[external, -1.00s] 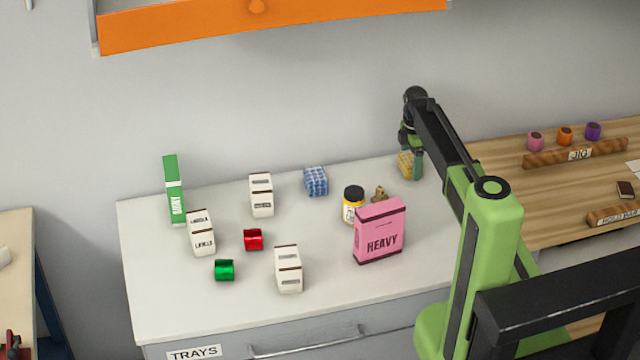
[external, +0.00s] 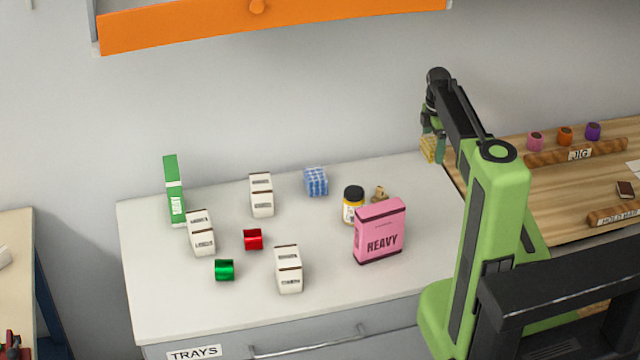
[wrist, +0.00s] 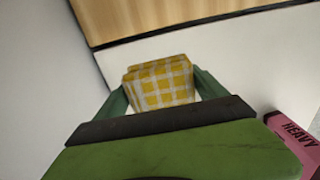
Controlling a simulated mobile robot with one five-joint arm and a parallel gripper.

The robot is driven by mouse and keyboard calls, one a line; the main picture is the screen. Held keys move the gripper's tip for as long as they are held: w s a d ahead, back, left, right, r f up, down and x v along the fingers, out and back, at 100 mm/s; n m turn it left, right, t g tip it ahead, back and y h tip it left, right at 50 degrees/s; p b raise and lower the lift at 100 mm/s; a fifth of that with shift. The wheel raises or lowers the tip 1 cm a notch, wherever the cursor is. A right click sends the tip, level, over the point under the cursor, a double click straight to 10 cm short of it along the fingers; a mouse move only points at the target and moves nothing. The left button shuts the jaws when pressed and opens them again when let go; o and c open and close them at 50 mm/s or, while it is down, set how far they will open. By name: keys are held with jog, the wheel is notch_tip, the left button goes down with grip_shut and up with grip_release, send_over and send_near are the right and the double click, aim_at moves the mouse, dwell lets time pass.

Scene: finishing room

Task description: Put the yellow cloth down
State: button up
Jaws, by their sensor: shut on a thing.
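The yellow checked cloth (wrist: 162,84) is folded into a block between the two green fingers of my gripper (wrist: 165,95) in the wrist view. In the external view the cloth (external: 428,149) shows at the far right end of the white counter, near the wall. My gripper (external: 434,146) is shut on it, with one finger partly covering it. I cannot tell for sure whether the cloth touches the counter or hangs just above it.
The white counter (external: 330,290) holds a pink HEAVY box (external: 380,232), a jar (external: 353,205), a blue checked cloth (external: 316,182), a green box (external: 174,190), white label boxes and red and green spools. A wooden bench (external: 560,185) adjoins on the right.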

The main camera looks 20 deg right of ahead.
jog(key=s+d+r+p, duration=0.2)
jog(key=s+d+r, duration=0.1)
jog(key=d, duration=0.1)
jog(key=shift+d, duration=0.15)
